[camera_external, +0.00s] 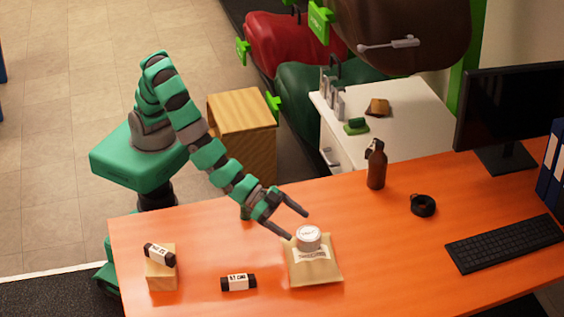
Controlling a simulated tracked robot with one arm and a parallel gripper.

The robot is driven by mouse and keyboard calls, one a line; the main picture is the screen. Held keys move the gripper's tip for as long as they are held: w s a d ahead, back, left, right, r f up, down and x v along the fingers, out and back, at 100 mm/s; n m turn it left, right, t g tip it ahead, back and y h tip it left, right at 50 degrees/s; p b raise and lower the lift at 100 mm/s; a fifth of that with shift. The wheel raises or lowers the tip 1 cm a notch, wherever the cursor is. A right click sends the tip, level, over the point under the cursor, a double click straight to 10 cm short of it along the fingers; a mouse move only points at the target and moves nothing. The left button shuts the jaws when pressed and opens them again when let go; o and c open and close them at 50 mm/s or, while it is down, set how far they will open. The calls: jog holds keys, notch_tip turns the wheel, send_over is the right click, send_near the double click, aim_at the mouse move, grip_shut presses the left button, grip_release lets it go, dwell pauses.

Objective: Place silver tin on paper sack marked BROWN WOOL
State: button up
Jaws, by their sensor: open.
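The silver tin (309,238) is a short round tin with a white lid label. It rests upright on the upper part of the paper sack (316,273), a flat tan packet on the orange table. The sack's white label is partly covered by the tin, and its print is too small to read. My gripper (298,224) is open, with its two fingers spread just to the upper left of the tin. It holds nothing. I cannot tell whether a finger touches the tin.
A dark labelled cylinder (238,283) lies left of the sack. A similar one (160,255) rests on a wooden block (161,276). A brown bottle (377,165), black tape roll (423,205) and keyboard (506,243) are to the right. The orange table (390,270) is clear right of the sack.

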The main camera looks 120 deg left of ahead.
jog(key=v, duration=0.8)
jog(key=shift+s+r+p, duration=0.15)
jog(key=shift+s+p, duration=0.1)
jog(key=shift+p, duration=0.2)
jog(key=w+a+r+h, duration=0.1)
jog(key=a+r, duration=0.2)
jog(key=r, duration=1)
jog(key=w+a+r+h, duration=0.1)
jog(key=a+r+h, duration=0.15)
jog(key=r, duration=1.15)
jog(key=s+a+r+y, duration=0.1)
jog(key=s+a+r, duration=0.4)
jog(key=r, duration=0.3)
jog(key=s+a+r+t+y, duration=0.1)
jog(key=s+a+r, duration=0.5)
jog(key=a+r, duration=0.1)
jog(key=s+a+r+y, duration=0.1)
jog(key=s+a+r, duration=0.4)
jog(key=r, duration=0.4)
jog(key=shift+a+r+t, duration=0.25)
jog(key=shift+a+t, duration=0.15)
jog(key=shift+a, duration=0.4)
